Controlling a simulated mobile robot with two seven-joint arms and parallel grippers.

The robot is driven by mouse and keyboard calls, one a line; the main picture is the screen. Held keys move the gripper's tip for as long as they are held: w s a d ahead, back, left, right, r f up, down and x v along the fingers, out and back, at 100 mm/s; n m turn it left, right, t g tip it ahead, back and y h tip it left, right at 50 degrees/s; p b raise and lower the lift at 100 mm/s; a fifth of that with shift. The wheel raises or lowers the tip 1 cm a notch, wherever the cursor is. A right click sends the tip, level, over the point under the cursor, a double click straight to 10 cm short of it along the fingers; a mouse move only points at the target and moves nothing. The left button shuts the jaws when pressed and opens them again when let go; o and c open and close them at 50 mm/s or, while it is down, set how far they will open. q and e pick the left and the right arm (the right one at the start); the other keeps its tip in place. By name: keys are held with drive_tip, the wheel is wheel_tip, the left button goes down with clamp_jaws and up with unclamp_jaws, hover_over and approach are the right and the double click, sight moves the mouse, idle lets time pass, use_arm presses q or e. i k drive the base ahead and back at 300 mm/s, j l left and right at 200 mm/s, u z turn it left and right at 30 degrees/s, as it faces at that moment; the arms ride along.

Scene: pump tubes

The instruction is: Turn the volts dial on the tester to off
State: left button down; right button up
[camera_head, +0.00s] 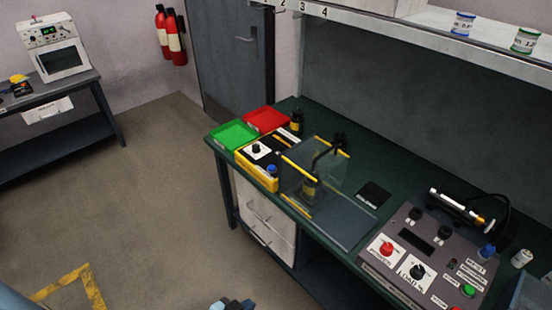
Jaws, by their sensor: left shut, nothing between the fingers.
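A dark grey control panel (400,237) lies at the right end of the green bench. It has several knobs. A black dial (418,271) sits on a white labelled plate, right of a red knob (386,248). Two more black knobs are near its far edge. A yellow and black box (243,160) at the left of the bench also carries a black dial (256,148) on a white plate. The labels are too small to tell which dial reads volts. My left gripper (232,305) is shut and empty at the bottom edge, low and away from the bench. My right gripper is out of view.
A clear yellow-edged guard (314,165) stands between the box and the panel. Green (233,135) and red (266,120) trays sit at the bench's far left. A corded tool (455,205) lies behind the panel.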

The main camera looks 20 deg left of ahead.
sight(256, 147)
drive_tip(key=i, duration=0.5)
drive_tip(key=i+u, duration=0.2)
drive_tip(key=u, duration=0.25)
drive_tip(key=i+u, duration=0.2)
drive_tip(key=u, duration=0.3)
drive_tip(key=k+l, duration=0.05)
